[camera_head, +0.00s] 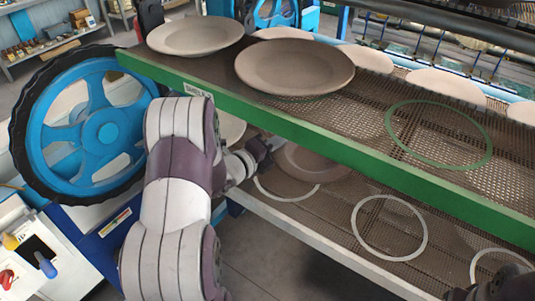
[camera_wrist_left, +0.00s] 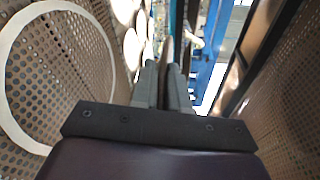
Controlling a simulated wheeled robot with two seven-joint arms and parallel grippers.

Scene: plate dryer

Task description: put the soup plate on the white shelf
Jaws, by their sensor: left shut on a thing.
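My left gripper (camera_head: 268,146) reaches in under the green-edged upper shelf. It is shut on the rim of a brownish soup plate (camera_head: 316,166), which is over the lower white shelf (camera_head: 318,240), partly hidden by the upper shelf. The plate overlaps the far part of a white ring mark (camera_head: 287,196); I cannot tell whether it touches the shelf. In the left wrist view the fingers (camera_wrist_left: 164,85) close on a thin edge, with the perforated shelf and a white ring at the left. A dark part at the lower right may be my right gripper (camera_head: 495,287); its jaws are unclear.
The green-edged upper shelf (camera_head: 330,140) lies close above the left gripper and carries plates (camera_head: 295,68) (camera_head: 194,37) and a bare green ring (camera_head: 438,134). Another white ring (camera_head: 390,228) on the lower shelf is bare. A blue wheel (camera_head: 84,125) stands at the left.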

